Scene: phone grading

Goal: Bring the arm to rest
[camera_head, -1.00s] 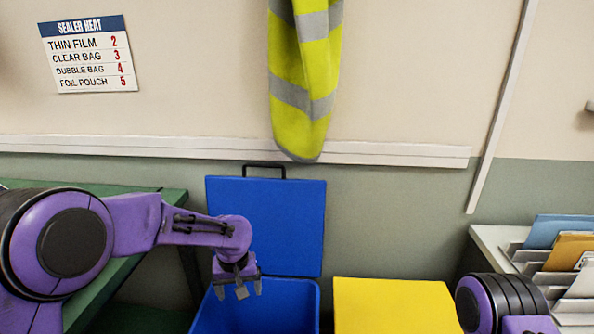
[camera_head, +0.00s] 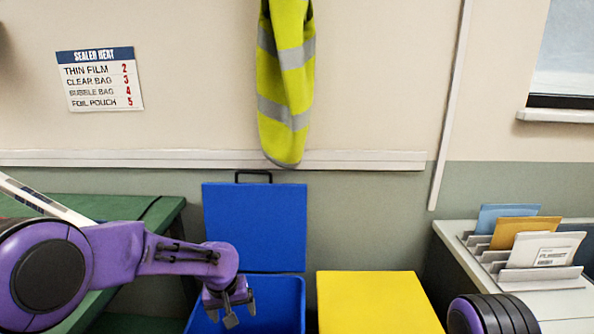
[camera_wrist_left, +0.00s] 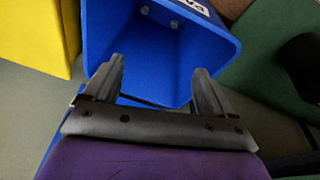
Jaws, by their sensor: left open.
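My left gripper (camera_head: 229,304) hangs at the end of the purple left arm, in front of the opening of the blue bin (camera_head: 290,300). In the left wrist view my left gripper (camera_wrist_left: 158,90) has its two grey fingers spread apart with nothing between them. The inside of the blue bin (camera_wrist_left: 150,45) shows beyond the fingers. The bin's blue lid (camera_head: 255,228) stands upright behind it. Part of my right arm shows at the lower right of the head view; its gripper is out of view.
A yellow box or lid (camera_head: 375,302) stands right of the blue bin. A green table (camera_head: 130,208) is at left. A pale table (camera_head: 470,262) at right holds a rack with envelopes (camera_head: 535,248). A yellow vest (camera_head: 285,90) hangs on the wall.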

